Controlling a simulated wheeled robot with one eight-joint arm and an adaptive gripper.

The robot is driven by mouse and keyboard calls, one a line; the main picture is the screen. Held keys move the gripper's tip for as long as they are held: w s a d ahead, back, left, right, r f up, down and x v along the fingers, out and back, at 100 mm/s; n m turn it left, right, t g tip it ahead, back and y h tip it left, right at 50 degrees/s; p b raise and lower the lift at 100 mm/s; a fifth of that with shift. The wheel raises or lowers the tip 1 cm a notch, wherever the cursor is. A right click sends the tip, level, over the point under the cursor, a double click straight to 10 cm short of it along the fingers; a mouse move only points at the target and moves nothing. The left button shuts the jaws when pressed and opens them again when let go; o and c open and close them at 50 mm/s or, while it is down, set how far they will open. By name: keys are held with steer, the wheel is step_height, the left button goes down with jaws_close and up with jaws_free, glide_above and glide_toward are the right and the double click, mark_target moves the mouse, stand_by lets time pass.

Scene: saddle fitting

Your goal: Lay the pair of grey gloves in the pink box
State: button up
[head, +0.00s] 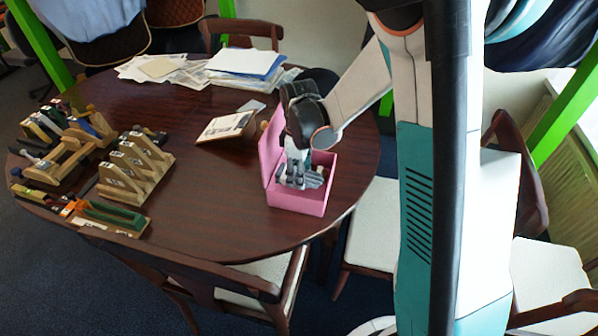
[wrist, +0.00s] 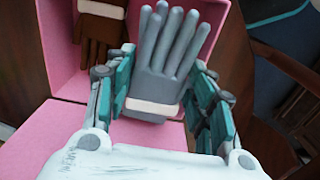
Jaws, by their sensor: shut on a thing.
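The pair of grey gloves (wrist: 165,50) has a white cuff and lies flat between the fingers of my gripper (wrist: 160,88), which is shut on it. In the head view my gripper (head: 297,172) points down into the open pink box (head: 296,203), and a bit of grey glove (head: 313,180) shows at its fingers. In the wrist view the grey gloves overlap the inside of the pink box (wrist: 60,55). I cannot tell whether they touch its floor.
Brown gloves (wrist: 100,28) with a pale cuff lie in the box beside the grey ones. The dark table (head: 215,195) is clear left of the box. Wooden racks (head: 135,170), papers (head: 245,62) and a book (head: 226,127) stand farther off. A chair (head: 235,285) is in front.

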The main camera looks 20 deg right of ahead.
steer(key=shift+f+b, duration=1.35)
steer(key=shift+f, duration=0.05)
stand_by(2.3)
steer(key=o, duration=1.1)
steer(key=shift+o, duration=0.2)
steer(key=o, duration=0.4)
steer(key=shift+c, duration=0.2)
steer(key=shift+r, duration=0.1)
steer(key=shift+r+p, duration=1.7)
steer(key=shift+r, duration=0.7)
steer(key=shift+r, duration=0.1)
